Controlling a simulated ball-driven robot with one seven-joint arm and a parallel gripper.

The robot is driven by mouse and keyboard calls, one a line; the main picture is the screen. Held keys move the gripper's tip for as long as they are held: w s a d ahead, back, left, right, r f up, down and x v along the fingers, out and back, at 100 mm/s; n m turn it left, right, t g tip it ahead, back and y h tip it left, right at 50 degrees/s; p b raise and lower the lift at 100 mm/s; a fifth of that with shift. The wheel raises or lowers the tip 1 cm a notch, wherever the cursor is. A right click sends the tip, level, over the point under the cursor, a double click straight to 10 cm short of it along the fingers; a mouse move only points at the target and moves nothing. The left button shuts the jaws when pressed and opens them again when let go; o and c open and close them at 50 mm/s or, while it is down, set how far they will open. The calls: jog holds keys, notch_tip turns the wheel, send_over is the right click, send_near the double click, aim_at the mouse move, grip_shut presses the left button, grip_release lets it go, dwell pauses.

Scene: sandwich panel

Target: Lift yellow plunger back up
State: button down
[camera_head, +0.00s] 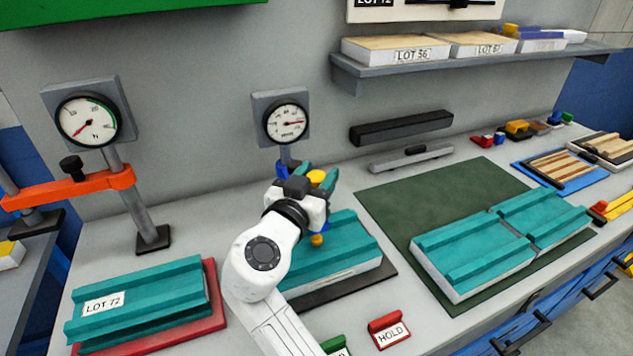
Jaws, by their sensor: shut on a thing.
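The yellow plunger (317,177) shows as a yellow cap at the far side of my gripper (318,185), below the middle gauge. My gripper is shut on it, with a teal finger on either side. A small yellow tip (317,240) shows lower down, just over the teal panel (345,246). I cannot tell whether the tip touches the panel. My wrist hides much of the plunger's body and the blue fixture around it. The middle gauge (286,123) has its red needle pointing right.
A panel marked LOT 72 (140,300) lies on a red tray at left, under an orange clamp arm (70,188). Two teal panels (500,240) lie on a green mat (400,205) at right. A red HOLD sign (389,331) stands at the front edge. A shelf (470,65) juts out above.

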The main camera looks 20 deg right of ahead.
jog(key=shift+r, duration=1.4)
jog(key=c, duration=0.6)
grip_release()
jog(key=shift+c, duration=0.2)
jog(key=shift+f, duration=0.1)
jog(key=shift+s+a, duration=0.25)
jog(key=shift+a, duration=0.05)
jog(key=b+v, duration=0.2)
jog(key=v, duration=0.8)
